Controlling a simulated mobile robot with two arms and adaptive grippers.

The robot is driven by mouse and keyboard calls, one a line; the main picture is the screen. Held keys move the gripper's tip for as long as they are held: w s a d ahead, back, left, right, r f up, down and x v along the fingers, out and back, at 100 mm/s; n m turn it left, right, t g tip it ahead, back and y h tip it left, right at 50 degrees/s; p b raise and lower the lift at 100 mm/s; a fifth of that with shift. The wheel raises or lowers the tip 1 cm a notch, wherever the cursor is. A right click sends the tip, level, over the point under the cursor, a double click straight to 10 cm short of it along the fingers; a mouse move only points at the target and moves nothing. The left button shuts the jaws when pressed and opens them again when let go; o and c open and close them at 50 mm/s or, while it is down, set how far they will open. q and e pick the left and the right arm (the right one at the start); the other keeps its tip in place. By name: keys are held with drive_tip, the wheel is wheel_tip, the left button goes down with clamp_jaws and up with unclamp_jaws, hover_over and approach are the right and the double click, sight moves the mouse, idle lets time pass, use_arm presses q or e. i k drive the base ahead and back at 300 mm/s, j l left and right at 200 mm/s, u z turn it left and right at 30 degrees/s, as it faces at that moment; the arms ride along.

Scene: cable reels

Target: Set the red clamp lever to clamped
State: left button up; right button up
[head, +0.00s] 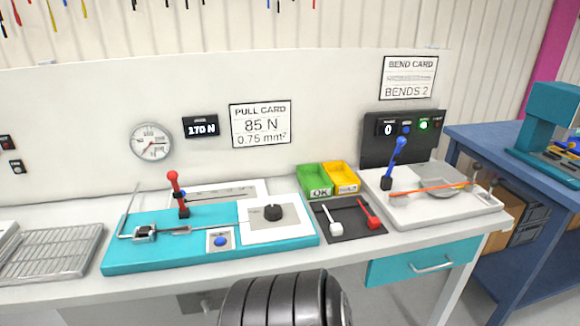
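The red clamp lever (177,196) stands close to upright on the teal pull-test fixture (130,262), its red ball knob leaning slightly left at the top. Its foot is by a dark block on the fixture, behind a metal rod. A small metal clamp block (145,233) sits at the fixture's left, joined to the rod. I cannot tell from the lever's pose whether it is clamped. Neither of my grippers is in view.
A wire rack (50,252) lies left.

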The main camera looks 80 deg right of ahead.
sight(172, 176)
drive_tip(key=z, duration=2.7)
